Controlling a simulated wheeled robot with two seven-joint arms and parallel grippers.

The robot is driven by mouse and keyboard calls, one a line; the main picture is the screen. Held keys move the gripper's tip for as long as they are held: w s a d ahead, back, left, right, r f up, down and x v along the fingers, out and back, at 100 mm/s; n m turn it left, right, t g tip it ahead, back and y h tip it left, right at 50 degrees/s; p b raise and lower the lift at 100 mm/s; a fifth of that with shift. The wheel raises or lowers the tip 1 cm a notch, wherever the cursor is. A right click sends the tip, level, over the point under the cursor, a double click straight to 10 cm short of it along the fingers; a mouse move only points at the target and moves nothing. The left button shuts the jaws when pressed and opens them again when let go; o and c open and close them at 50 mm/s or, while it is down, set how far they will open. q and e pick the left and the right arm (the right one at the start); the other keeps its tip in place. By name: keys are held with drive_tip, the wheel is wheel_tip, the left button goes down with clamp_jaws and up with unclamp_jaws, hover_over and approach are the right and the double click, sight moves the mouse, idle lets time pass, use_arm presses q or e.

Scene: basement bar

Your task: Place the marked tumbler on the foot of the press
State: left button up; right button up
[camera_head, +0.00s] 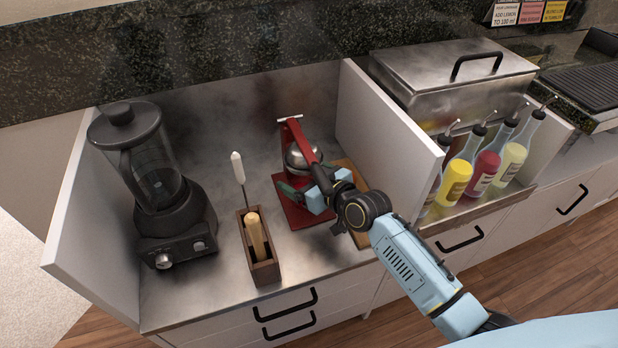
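The red press (291,129) stands upright on the steel counter between the white side panels. Its flat red foot (287,212) shows in front, and its silver cup and lever are above. My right gripper (301,197) reaches in from the right, low over the foot and in front of the press's post. A small dark green piece shows at its fingertips; I cannot tell whether this is the marked tumbler or part of the fingers. No tumbler is clearly visible elsewhere. My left gripper is not in view.
A black blender (170,215) stands at the left. A wooden holder (264,272) with two handled tools stands left of the press. A wooden board (361,239) lies partly under my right arm. Sauce bottles (485,170) stand beyond the right panel. The front counter strip is clear.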

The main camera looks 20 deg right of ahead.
drive_tip(key=shift+r, duration=0.2)
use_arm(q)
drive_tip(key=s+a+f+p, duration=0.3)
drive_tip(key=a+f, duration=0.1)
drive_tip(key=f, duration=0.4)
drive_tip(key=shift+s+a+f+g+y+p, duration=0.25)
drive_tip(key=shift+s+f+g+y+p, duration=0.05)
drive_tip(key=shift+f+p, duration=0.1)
use_arm(e)
drive_tip(key=v, duration=1.2)
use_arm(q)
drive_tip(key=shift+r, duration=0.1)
